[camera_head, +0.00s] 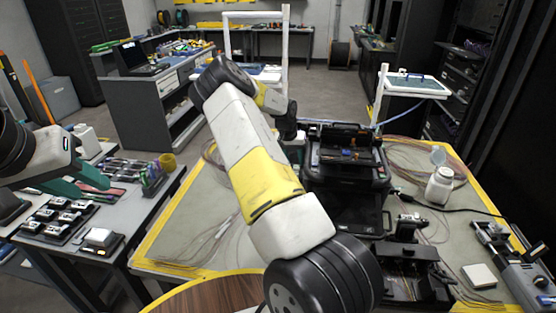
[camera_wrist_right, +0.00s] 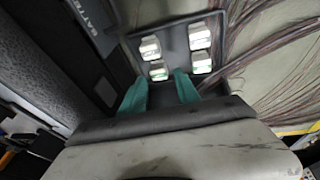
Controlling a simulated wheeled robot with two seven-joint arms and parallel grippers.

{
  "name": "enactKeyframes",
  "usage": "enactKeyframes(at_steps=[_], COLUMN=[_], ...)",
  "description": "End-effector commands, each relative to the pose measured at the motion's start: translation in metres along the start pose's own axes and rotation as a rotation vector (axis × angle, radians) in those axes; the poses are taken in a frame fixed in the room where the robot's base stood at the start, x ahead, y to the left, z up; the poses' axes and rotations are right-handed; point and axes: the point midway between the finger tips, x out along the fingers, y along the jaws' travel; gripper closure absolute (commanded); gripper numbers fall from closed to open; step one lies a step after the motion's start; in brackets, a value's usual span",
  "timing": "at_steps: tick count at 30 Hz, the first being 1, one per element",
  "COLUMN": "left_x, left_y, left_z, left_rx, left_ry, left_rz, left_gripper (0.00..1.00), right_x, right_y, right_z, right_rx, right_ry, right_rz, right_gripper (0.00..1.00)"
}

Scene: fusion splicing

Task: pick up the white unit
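In the right wrist view, several small white units sit on a grey tray: near left (camera_wrist_right: 158,70), near right (camera_wrist_right: 202,63), far left (camera_wrist_right: 150,47) and far right (camera_wrist_right: 199,36). I cannot tell which one the task means. My right gripper (camera_wrist_right: 161,82) has its teal fingers apart, with nothing held between them; the near left unit shows just beyond the fingertips. In the head view my right arm hides this tray, and its fingers do not show. My left gripper (camera_head: 68,180) hangs over the left table; its finger gap is unclear.
A black splicing machine (camera_head: 345,160) stands right of my right arm on the grey mat. Fibre coils lie beside the tray. A white bottle (camera_head: 439,187) stands at right. The left table (camera_head: 160,197) holds several small white-topped units (camera_head: 100,237) and tools.

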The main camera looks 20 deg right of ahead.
Motion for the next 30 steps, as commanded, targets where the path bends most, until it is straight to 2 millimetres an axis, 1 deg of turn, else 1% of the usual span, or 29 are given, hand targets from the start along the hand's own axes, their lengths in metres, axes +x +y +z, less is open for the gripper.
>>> enactKeyframes(at_steps=[1, 6, 9, 14, 15, 17, 18, 21, 30], left_x=[0.0, 0.0, 0.0, 0.0, 0.0, 0.0, 0.0, 0.0, 0.0], left_y=[0.0, 0.0, 0.0, 0.0, 0.0, 0.0, 0.0, 0.0, 0.0], left_z=[0.0, 0.0, 0.0, 0.0, 0.0, 0.0, 0.0, 0.0, 0.0], left_rx=[0.0, 0.0, 0.0, 0.0, 0.0, 0.0, 0.0, 0.0, 0.0], left_ry=[0.0, 0.0, 0.0, 0.0, 0.0, 0.0, 0.0, 0.0, 0.0], left_rz=[0.0, 0.0, 0.0, 0.0, 0.0, 0.0, 0.0, 0.0, 0.0], left_gripper=[0.64, 0.64, 0.64, 0.64, 0.64, 0.64, 0.64, 0.64, 0.64], right_x=[0.01, 0.03, 0.035, 0.035, 0.035, 0.035, 0.035, 0.035, 0.034], right_y=[0.002, 0.002, 0.002, 0.002, 0.002, 0.002, 0.002, 0.002, 0.002], right_z=[0.001, 0.0, 0.0, 0.0, 0.0, 0.0, 0.0, 0.0, 0.0], right_rx=[0.001, 0.001, 0.0, 0.0, 0.0, 0.001, 0.001, 0.001, 0.001], right_ry=[-0.002, -0.001, 0.0, 0.0, 0.0, 0.0, 0.0, -0.001, -0.001], right_rz=[0.004, 0.002, 0.001, 0.0, 0.0, 0.0, 0.0, 0.0, 0.0], right_gripper=[0.61, 0.61, 0.61, 0.61, 0.63, 0.75, 0.83, 1.0, 1.0])
